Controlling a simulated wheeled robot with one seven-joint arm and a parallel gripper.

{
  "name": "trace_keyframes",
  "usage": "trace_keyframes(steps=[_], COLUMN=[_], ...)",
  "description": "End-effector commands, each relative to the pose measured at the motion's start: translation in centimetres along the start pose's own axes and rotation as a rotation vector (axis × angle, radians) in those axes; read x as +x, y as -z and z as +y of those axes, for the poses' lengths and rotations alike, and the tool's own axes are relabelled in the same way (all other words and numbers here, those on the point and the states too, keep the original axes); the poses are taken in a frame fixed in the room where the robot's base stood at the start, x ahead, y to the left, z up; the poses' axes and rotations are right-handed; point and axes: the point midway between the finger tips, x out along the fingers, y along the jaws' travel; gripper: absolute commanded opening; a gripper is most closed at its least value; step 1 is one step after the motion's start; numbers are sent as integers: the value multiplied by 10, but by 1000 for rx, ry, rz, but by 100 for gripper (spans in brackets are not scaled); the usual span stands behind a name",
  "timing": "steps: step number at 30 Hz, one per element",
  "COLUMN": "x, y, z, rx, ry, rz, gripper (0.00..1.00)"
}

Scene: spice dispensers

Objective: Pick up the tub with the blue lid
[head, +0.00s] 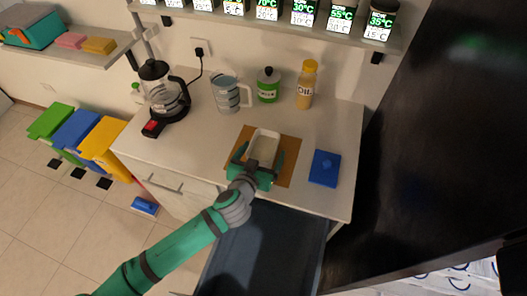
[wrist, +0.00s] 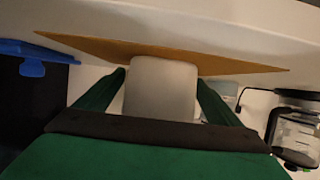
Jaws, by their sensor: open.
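A white open tub (head: 264,142) sits on a brown board (head: 287,165) on the counter. A blue lid (head: 324,168) with a small knob lies flat on the counter to its right, apart from the tub. My gripper (head: 260,162) is low at the tub's near end. In the wrist view, the white tub (wrist: 162,88) is between the two green fingers of my gripper (wrist: 161,78), which are open on either side of it. Whether the fingers touch its walls is hard to tell. The blue lid (wrist: 32,66) shows at the left edge there.
A coffee maker (head: 158,88), a striped jug (head: 226,94), a green jar (head: 268,86) and an oil bottle (head: 307,85) stand along the counter's back. A shelf (head: 270,29) of lit dispensers is above. A tall dark panel (head: 430,150) bounds the right.

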Motion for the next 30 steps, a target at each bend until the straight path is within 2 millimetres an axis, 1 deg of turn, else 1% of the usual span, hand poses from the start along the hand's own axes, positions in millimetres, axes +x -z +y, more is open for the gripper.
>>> trace_keyframes(steps=[1,4,12,14,15,17,18,19,30], x=[5,10,11,11,11,11,11,11,9], y=[0,0,0,0,0,0,0,0,4], z=[1,1,0,0,0,0,0,0,-1], rx=[1,1,0,0,0,0,0,0,-3], ry=[-1,-1,0,0,0,0,0,-1,2], rz=[0,0,1,0,0,0,0,0,2], gripper=[88,88,88,74,64,50,40,35,34])
